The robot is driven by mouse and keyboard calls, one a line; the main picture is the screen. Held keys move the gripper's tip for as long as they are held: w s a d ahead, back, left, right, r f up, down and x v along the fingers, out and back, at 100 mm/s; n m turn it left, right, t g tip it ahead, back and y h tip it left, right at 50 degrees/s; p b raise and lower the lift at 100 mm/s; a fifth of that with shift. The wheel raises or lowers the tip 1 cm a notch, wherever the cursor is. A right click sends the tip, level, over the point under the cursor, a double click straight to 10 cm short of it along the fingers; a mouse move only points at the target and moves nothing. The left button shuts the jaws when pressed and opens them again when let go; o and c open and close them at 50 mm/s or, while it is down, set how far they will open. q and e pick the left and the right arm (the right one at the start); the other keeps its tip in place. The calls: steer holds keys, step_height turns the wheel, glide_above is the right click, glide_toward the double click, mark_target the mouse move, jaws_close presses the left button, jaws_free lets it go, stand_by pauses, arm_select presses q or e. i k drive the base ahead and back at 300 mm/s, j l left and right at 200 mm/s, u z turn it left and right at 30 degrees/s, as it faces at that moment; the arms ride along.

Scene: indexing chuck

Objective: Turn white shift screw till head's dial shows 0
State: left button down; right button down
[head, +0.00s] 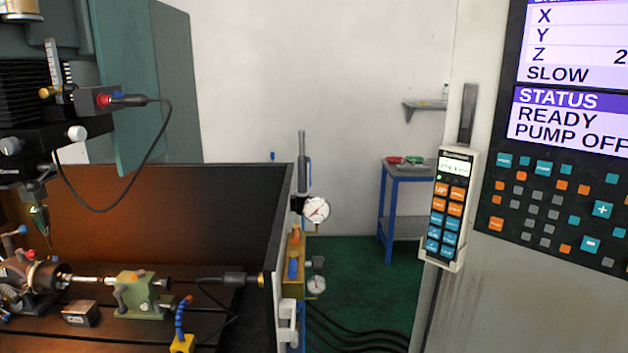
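I cannot tell which is the shift screw. A probe-like tool (39,213) hangs below the block, over the indexing chuck (38,278) at the lower left. No head dial with a readable value shows. A white round gauge (316,209) stands on the tank's right edge, its digits too small to read. Neither of my grippers is in view.
A green tailstock (140,294) and a small grey box (81,314) stand on the machine table. A black cable (160,150) loops from the head. A control panel (560,190) and a hanging remote (447,207) are at the right. Green floor (350,262) is open in the middle.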

mark_target(76, 133)
steer(key=u, duration=1.35)
